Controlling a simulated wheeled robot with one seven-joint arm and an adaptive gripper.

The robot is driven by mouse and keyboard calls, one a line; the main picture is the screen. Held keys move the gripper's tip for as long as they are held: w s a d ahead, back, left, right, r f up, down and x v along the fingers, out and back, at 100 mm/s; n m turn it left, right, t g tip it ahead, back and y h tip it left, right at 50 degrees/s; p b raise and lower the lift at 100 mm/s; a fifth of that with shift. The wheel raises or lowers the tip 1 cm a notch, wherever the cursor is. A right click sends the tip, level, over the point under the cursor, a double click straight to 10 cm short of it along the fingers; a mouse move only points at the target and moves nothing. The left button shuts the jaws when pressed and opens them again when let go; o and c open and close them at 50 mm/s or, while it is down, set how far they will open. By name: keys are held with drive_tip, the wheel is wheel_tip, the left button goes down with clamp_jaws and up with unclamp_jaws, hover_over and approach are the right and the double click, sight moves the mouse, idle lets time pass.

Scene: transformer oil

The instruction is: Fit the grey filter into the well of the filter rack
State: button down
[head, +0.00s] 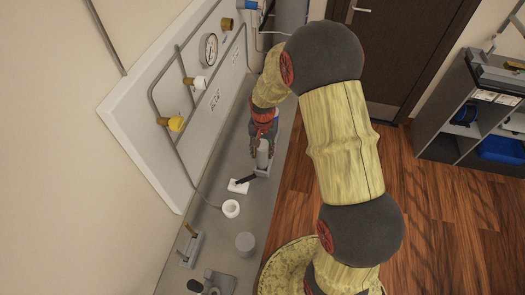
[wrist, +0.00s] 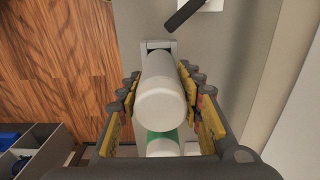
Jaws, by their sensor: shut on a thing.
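The pale grey filter (wrist: 162,88) is a smooth cylinder between the fingers of my gripper (wrist: 160,84), which is shut on it. In the head view my gripper (head: 262,147) is over the far part of the bench, with the filter (head: 263,158) below it. The grey filter rack (head: 262,171) is directly beneath; its edge also shows at the filter's far end in the wrist view (wrist: 153,45). The filter hides the well, so I cannot tell how far it is in. A white part with a green band (wrist: 161,138) shows behind the filter.
A white pad (head: 237,188) with a black-handled tool (head: 246,180) lies close to the rack. A white cup (head: 231,208) and a grey cylinder (head: 245,242) stand nearer on the bench. A wall panel with gauge (head: 211,48) and valves borders the left.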

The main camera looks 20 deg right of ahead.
drive_tip(key=shift+f+b, duration=0.45)
drive_tip(key=shift+f, duration=0.35)
drive_tip(key=c, duration=1.1)
unclamp_jaws()
wheel_tip(320, 180, up, 12)
drive_tip(key=shift+r, duration=0.1)
